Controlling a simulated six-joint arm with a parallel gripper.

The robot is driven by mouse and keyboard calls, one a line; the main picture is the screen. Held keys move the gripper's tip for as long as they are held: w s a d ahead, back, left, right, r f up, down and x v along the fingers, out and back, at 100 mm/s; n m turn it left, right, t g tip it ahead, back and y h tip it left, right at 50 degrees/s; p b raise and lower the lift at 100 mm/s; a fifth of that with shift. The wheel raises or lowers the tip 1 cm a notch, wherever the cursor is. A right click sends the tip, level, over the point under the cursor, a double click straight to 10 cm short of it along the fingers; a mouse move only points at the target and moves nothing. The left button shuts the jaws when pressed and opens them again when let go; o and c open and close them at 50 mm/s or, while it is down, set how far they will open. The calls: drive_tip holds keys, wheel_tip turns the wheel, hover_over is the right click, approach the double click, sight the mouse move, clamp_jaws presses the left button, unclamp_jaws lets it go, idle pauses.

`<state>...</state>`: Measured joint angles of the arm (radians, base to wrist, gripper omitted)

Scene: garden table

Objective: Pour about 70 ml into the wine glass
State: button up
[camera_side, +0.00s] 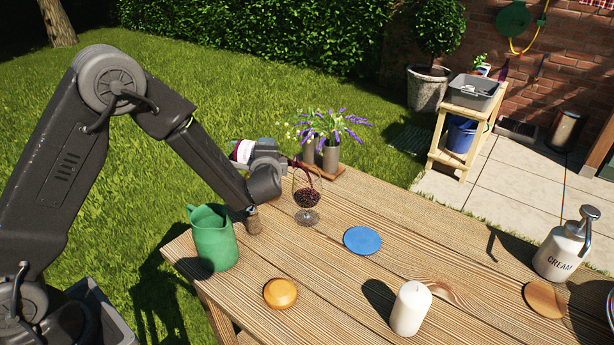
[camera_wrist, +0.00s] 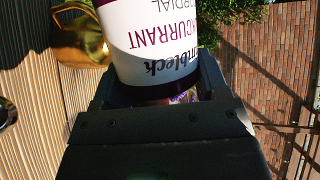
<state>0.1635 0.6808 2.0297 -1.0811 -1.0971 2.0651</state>
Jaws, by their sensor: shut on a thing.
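My gripper (camera_side: 264,150) is shut on a bottle (camera_side: 242,151) and holds it tipped nearly flat above the table, its mouth end to the right. The bottle has a white label with maroon lettering, reading blackcurrant cordial in the wrist view (camera_wrist: 150,38). The wine glass (camera_side: 307,196) stands upright on the table just right of and below my gripper. Dark red liquid lies in its bowl, and a dark red streak runs from the bottle's mouth end down into it. My gripper partly hides the bottle.
A green jug (camera_side: 212,240) and a small cork-coloured piece (camera_side: 254,221) stand left of the glass. Grey flower pots (camera_side: 330,157) stand behind it.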

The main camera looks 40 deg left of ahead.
idle(0.5)
drive_tip(key=shift+a+r+n+h, duration=0.1)
drive_tip(key=shift+n+h, duration=0.3)
drive_tip(key=shift+n, duration=0.1)
drive_tip(key=shift+s+a+f+n+h, duration=0.15)
drive_tip(key=shift+a+f+n+h, duration=0.15)
drive_tip(key=shift+f+n, duration=0.2)
drive_tip(key=shift+n+h, duration=0.4)
drive_tip(key=shift+h, duration=0.1)
drive_tip(key=shift+d+r+n+h, duration=0.15)
drive_tip(key=shift+r+n+h, duration=0.15)
drive_tip(key=shift+r+n, duration=0.3)
drive_tip(key=shift+d, duration=0.1)
idle(0.4)
